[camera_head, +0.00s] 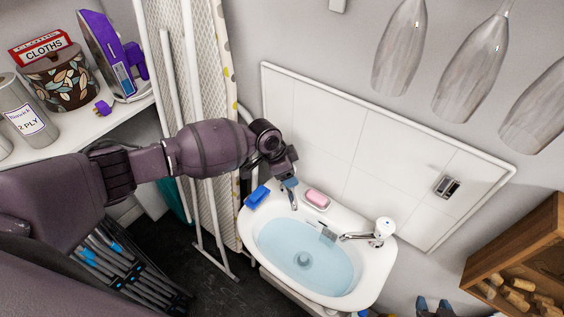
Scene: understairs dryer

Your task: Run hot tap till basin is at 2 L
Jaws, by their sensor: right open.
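The white basin (380,273) holds clear bluish water (283,244); its dark drain shows through. A chrome tap with a white cap (384,227) stands at the basin's right, its spout over the water. Another chrome tap (292,202) stands at the left, its top hidden by my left gripper (289,182). That gripper points down at this tap; whether it touches or grips it is unclear. No stream is clearly visible from either spout. I cannot read which tap is hot. My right gripper (433,303) is open at the bottom edge, with blue-tipped fingers apart, right of the basin.
A pink soap (318,197) and a blue sponge (257,195) lie on the basin's back rim. An ironing board (213,120) stands left of it. A wooden crate (520,245) is at right. A shelf with iron (115,58) is upper left.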

